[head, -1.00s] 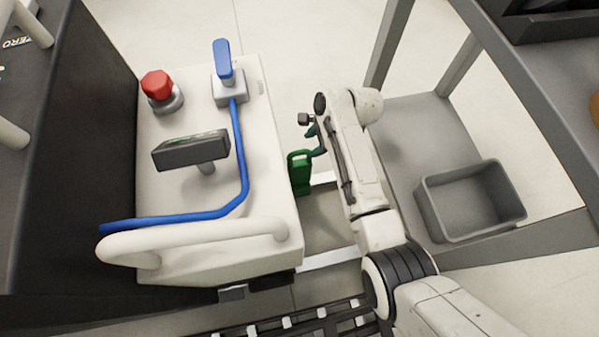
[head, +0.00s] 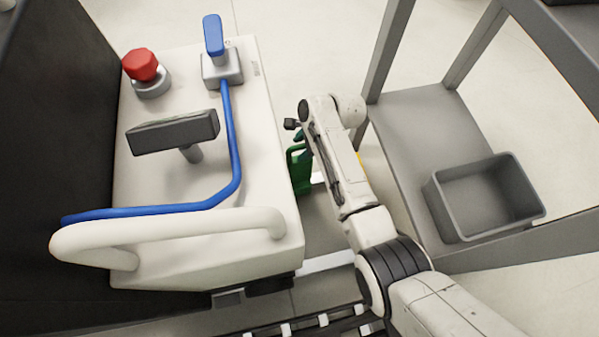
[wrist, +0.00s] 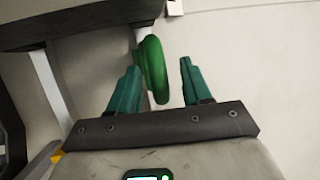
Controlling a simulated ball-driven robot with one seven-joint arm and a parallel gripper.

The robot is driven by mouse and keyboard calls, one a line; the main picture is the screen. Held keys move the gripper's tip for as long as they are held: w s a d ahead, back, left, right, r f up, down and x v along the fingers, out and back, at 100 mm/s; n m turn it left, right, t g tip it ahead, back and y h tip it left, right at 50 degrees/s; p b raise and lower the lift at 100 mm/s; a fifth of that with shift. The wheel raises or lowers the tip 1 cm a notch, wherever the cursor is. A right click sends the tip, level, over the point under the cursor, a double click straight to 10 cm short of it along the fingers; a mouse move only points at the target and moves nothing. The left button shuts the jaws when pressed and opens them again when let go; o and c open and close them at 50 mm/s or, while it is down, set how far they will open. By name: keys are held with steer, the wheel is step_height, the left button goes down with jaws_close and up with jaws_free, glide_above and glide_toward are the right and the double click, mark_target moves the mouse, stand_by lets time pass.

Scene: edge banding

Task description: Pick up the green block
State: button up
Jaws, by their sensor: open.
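The green block (head: 301,170) has a loop-shaped handle on top and stands low beside the right side of the white machine, partly hidden by my arm in the head view. In the wrist view the green block (wrist: 153,68) shows as a rounded green shape between the two teal fingers. My gripper (wrist: 155,82) is open, with one finger on each side of the green block. The left finger is close to it and a gap shows on the right; I cannot tell whether the left one touches.
The white machine (head: 200,230) with a blue lever, red knob and thick handle bar stands left of my arm. A grey bin (head: 485,197) sits on a low grey shelf (head: 410,120) to the right. The gap between machine and shelf is narrow.

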steer(key=shift+c, duration=0.3)
jaws_close()
stand_by(0.3)
